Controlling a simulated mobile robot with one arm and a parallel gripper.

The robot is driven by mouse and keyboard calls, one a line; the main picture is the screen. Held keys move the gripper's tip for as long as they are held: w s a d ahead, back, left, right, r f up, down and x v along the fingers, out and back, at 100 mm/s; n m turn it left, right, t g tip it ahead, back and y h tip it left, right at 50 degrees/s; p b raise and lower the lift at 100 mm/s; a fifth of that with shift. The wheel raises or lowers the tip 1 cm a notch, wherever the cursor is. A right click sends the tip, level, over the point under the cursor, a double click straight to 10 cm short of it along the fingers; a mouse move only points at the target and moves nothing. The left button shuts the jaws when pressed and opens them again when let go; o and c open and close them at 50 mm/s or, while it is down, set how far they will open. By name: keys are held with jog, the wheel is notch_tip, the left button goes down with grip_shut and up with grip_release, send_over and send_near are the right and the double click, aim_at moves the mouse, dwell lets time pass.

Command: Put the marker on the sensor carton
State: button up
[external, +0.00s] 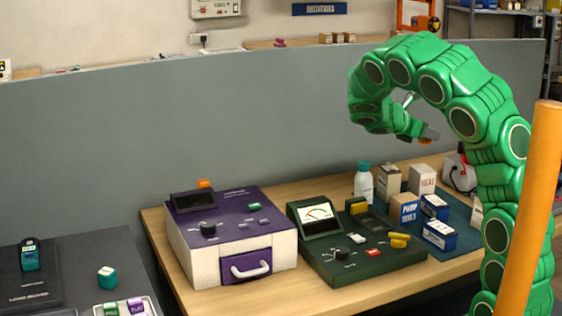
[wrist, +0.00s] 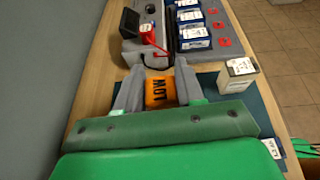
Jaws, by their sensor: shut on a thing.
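The marker, an orange block reading "LOW" (wrist: 160,93), sits between the two grey fingers of my gripper (wrist: 159,75), which is shut on it. In the external view my gripper (external: 428,134) is raised above the back right of the bench, with a bit of orange showing at its tip. Several cartons stand below on a blue mat: a white one with red print (external: 422,181), a beige one (external: 388,183) and a brown one reading "PUMP" (external: 404,211). I cannot read which is the sensor carton. A pale carton (wrist: 240,74) stands right of my gripper in the wrist view.
A green meter unit (external: 362,268) and a purple-topped unit (external: 236,250) are to the left. A grey rack with blue batteries (wrist: 193,35) lies ahead. A grey partition (external: 200,130) backs the bench.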

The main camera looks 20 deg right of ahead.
jog(key=s+d+r, duration=0.1)
jog(key=s+d, duration=0.1)
jog(key=s, duration=0.3)
send_over(425, 168)
jog(key=shift+m+g, duration=0.3)
jog(key=shift+g, duration=0.1)
jog(key=f, duration=0.5)
jog(key=s+f, duration=0.1)
jog(key=f, duration=0.2)
jog(key=shift+a+f, duration=0.15)
jog(key=shift+f, duration=0.05)
jog(key=shift+w+d+f, duration=0.2)
jog(key=shift+w+f, duration=0.4)
jog(key=shift+f, duration=1.55)
jog(key=shift+f, duration=0.1)
jog(key=o, duration=1)
